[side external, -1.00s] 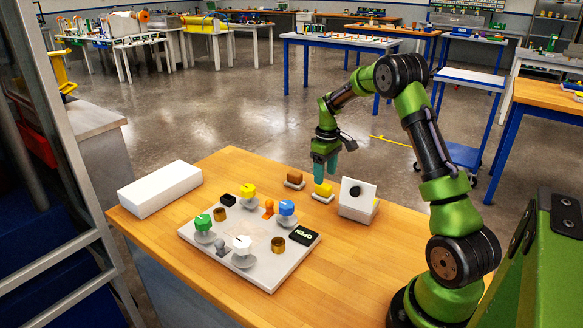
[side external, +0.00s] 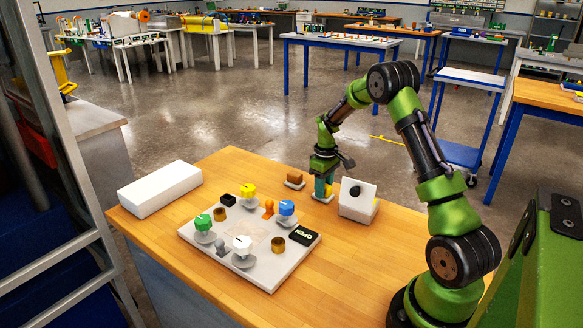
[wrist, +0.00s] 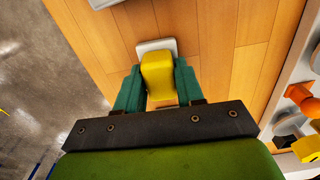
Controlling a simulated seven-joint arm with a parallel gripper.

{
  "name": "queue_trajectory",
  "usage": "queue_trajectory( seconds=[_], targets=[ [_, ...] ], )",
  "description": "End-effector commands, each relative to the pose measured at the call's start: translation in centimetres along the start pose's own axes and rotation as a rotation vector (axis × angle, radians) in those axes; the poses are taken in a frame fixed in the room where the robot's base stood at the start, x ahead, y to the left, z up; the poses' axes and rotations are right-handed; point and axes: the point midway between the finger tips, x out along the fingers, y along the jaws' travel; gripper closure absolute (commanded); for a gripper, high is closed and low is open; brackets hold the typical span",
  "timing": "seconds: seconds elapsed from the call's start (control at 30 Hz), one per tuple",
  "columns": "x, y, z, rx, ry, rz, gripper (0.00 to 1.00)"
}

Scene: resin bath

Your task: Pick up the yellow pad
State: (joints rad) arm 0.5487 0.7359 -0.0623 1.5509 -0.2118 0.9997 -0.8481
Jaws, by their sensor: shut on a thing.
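The yellow pad (wrist: 158,75) sits on a small white base (wrist: 157,46) on the wooden table. In the wrist view it stands between the two teal fingers of my gripper (wrist: 160,85), which are shut on it. In the side view my gripper (side external: 322,185) points down over the pad, with a little yellow (side external: 328,190) showing beside the fingers. The white base (side external: 323,198) shows under the fingertips, and the pad appears still at its base.
A white box with a black knob (side external: 358,199) stands close on the right. A white board (side external: 272,275) with several coloured knobs lies in front. A long white block (side external: 160,188) is at the left.

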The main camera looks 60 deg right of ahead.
Motion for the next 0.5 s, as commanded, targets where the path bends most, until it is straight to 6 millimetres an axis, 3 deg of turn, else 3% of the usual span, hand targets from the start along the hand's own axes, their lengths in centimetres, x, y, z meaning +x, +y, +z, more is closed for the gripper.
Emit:
queue_trajectory(
  seconds=[0.27,0.5],
  targets=[
    [-0.3,0.0,0.0,0.000,0.001,0.001,0.94],
    [-4.1,0.1,-0.1,0.000,0.006,0.003,0.94]
  ],
)
